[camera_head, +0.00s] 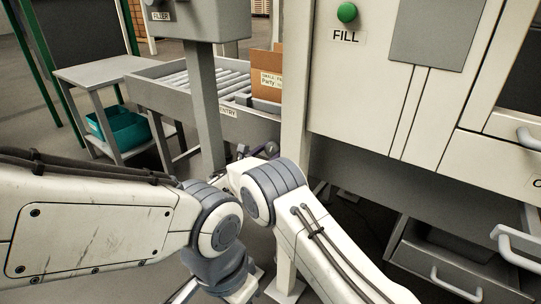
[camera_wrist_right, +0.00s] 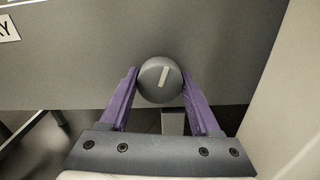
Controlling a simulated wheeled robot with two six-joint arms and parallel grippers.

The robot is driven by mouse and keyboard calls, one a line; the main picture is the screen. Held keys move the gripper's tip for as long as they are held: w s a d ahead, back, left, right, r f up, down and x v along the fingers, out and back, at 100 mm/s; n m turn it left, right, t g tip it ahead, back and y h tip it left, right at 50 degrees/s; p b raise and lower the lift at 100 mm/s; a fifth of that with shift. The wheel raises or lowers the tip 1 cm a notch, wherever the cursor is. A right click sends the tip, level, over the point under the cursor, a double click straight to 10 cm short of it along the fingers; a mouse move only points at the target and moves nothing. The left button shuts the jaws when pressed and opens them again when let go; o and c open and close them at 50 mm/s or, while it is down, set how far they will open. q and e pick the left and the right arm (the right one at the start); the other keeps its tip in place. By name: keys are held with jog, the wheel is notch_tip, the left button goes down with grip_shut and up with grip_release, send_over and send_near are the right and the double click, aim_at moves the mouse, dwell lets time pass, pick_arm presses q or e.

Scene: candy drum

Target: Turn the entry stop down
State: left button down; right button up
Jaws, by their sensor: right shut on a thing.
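The entry stop knob (camera_wrist_right: 153,92) is a round dark grey knob on a grey panel in the right wrist view. Its pale pointer line stands nearly upright, its top leaning slightly right. My right gripper (camera_wrist_right: 160,80) has its purple fingers on either side of the knob and is shut on it. In the head view my right gripper (camera_head: 257,152) is small and mostly hidden behind its own wrist, below the ENTRY label (camera_head: 228,111) on the roller conveyor (camera_head: 190,100). My left arm comes in from the left; its fingers do not show.
A cardboard box (camera_head: 266,85) stands at the conveyor's right end. The cream cabinet (camera_head: 350,90) with a green FILL button (camera_head: 347,12) rises close on the right. A grey post (camera_head: 205,110) stands before the conveyor. A teal bin (camera_head: 118,128) sits under the side table (camera_head: 100,70).

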jog(key=m+b, duration=0.3)
jog(key=m, duration=0.1)
jog(key=shift+f+m, duration=0.15)
jog(key=shift+m, duration=0.15)
jog(key=m+b, duration=0.7)
jog(key=shift+f+b, duration=0.1)
jog(key=shift+b, duration=0.25)
jog(key=shift+r+m+b, duration=0.2)
jog(key=shift+m+b, duration=1.1)
jog(key=shift+b, duration=0.15)
jog(key=o, duration=1.4)
